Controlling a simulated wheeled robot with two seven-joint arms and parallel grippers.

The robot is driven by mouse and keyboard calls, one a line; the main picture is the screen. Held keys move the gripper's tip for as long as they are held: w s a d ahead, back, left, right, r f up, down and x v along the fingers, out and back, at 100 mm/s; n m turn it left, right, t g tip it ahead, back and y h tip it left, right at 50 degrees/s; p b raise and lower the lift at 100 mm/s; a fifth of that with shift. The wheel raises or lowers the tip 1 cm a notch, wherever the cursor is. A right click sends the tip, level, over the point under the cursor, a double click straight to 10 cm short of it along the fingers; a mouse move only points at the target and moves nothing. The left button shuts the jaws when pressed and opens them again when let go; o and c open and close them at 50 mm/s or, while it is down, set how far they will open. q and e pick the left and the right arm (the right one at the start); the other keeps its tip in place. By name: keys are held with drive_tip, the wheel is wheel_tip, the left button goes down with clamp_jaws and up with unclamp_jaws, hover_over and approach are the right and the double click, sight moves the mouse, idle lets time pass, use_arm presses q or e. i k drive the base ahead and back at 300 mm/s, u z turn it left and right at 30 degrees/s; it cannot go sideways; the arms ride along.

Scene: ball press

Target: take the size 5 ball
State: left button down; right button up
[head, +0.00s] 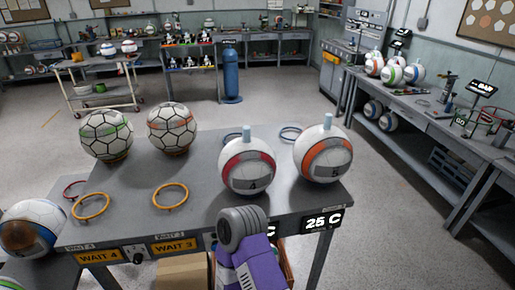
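The size 5 ball (322,155) is white with an orange band, and a small "5" shows on its lower front. It sits at the right end of the grey table with a light blue plug upright on its top. A similar ball with a red band (248,166), marked with what looks like a "4", sits to its left, also plugged. A purple and grey link of one of my arms rises from the bottom middle, in front of the red-banded ball. No gripper fingers show on it. Neither of my grippers can be made out.
Two hex-patterned balls, green-marked (106,135) and orange-marked (171,128), sit at the table's back left. Empty yellow rings (170,196) lie on the grey table (205,198). A "25 C" display (323,221) is on the front right edge. Open floor lies right of the table.

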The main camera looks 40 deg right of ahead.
sight(323, 153)
drive_tip(key=u, duration=1.15)
drive_tip(key=k, duration=1.35)
drive_tip(key=z, duration=1.8)
